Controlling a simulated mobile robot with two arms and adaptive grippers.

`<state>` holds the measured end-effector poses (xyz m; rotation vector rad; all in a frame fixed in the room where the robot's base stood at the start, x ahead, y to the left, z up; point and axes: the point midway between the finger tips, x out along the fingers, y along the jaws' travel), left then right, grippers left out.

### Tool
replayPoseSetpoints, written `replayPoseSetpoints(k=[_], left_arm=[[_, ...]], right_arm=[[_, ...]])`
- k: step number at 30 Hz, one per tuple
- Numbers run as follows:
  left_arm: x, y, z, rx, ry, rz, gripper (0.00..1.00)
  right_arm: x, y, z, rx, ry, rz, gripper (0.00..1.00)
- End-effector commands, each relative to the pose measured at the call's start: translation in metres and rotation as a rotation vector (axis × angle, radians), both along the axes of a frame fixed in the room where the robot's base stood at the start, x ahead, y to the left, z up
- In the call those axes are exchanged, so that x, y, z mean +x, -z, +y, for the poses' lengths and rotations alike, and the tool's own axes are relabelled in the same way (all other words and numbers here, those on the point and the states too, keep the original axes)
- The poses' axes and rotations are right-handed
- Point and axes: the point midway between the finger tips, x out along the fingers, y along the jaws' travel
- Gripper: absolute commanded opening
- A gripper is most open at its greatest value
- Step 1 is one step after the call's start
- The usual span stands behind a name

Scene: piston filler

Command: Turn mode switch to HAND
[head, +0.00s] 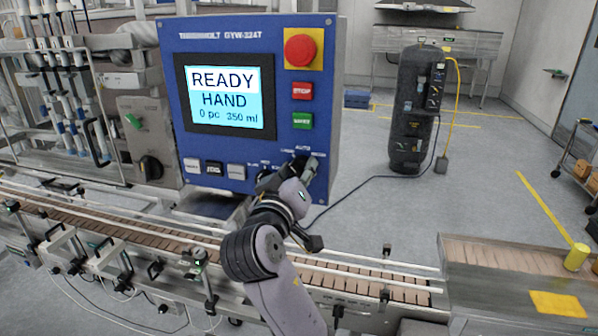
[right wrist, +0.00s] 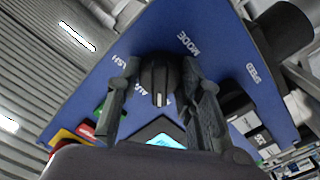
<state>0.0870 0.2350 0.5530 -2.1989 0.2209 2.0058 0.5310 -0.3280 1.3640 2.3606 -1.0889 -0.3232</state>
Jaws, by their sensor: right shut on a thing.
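The blue control panel (head: 173,60) stands behind the conveyor, and its screen (head: 225,93) reads READY, HAND, 0 pc, 350 ml. The mode switch (right wrist: 157,80) is a black knob with a white mark, below the MODE label in the right wrist view. My right gripper (head: 288,173) is at the panel's lower right and hides most of the switch in the head view. In the right wrist view its two fingers (right wrist: 160,75) are closed on either side of the knob. The lettering around the knob is partly covered. My left gripper is not in view.
A red emergency button (head: 299,49), a red stop button (head: 302,91) and a green button (head: 302,121) sit above the switch. Several small buttons line the panel's lower left. The conveyor (head: 130,237) runs in front. Open floor lies to the right.

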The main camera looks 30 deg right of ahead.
Motion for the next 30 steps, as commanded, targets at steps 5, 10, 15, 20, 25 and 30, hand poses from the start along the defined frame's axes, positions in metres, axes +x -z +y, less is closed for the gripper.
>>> replayPoseSetpoints(k=[5,10,15,20,25,30], left_arm=[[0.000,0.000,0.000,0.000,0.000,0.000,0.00],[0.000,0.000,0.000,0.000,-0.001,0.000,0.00],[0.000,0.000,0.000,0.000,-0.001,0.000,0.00],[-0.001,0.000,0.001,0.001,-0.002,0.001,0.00],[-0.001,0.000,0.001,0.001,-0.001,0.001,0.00],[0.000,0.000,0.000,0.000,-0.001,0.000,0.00]], right_arm=[[0.000,0.000,0.000,-0.001,-0.001,0.000,0.41],[0.000,0.000,0.000,-0.001,-0.001,-0.001,0.53],[0.000,0.000,0.000,0.000,0.000,0.000,0.54],[-0.001,0.000,0.001,0.000,-0.001,0.000,0.54],[-0.012,0.001,0.016,0.003,-0.004,0.000,0.54],[-0.032,0.001,0.038,0.003,-0.004,0.000,0.54]])
